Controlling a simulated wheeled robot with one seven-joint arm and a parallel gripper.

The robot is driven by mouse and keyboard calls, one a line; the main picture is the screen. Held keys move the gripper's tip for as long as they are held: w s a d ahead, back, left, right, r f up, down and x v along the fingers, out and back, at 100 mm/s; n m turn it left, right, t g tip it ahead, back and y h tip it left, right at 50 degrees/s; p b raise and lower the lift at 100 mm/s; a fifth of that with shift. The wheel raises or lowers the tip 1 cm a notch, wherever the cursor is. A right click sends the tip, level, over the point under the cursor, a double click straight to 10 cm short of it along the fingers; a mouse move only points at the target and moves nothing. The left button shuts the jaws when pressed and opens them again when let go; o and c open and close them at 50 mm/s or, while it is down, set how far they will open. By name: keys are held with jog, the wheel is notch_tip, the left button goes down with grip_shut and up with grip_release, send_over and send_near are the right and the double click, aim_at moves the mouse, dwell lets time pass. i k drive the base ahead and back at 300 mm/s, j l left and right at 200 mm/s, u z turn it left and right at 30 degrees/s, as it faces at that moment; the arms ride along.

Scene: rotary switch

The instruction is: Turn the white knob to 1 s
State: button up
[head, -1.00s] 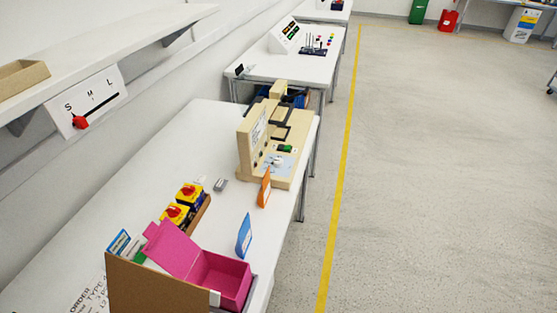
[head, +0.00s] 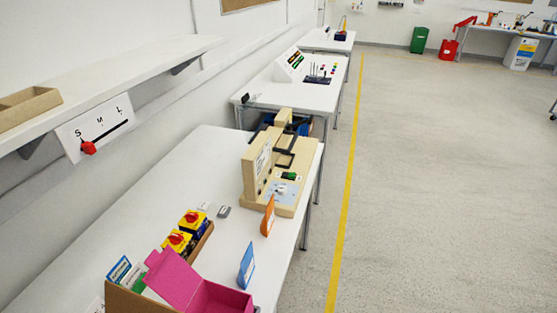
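A beige wooden fixture (head: 262,172) stands on the white table in the middle of the head view. Its base carries a pale blue and white panel (head: 290,188) with a small whitish part on it. This may be the white knob, but it is too small to make out its pointer or any marks. A small green part (head: 290,176) sits just behind the panel. My gripper is not in view.
The white table (head: 150,205) also holds red-and-yellow switches (head: 185,230), a pink box (head: 200,290), and orange (head: 268,216) and blue (head: 246,266) cards. A wall shelf overhangs its left side. Open floor (head: 430,190) lies right of the yellow line.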

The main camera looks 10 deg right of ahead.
aim_at(282, 190)
jog(key=i+l+u, duration=0.15)
jog(key=l+u, duration=0.2)
jog(key=i+l+u, duration=0.1)
jog(key=l+u, duration=0.3)
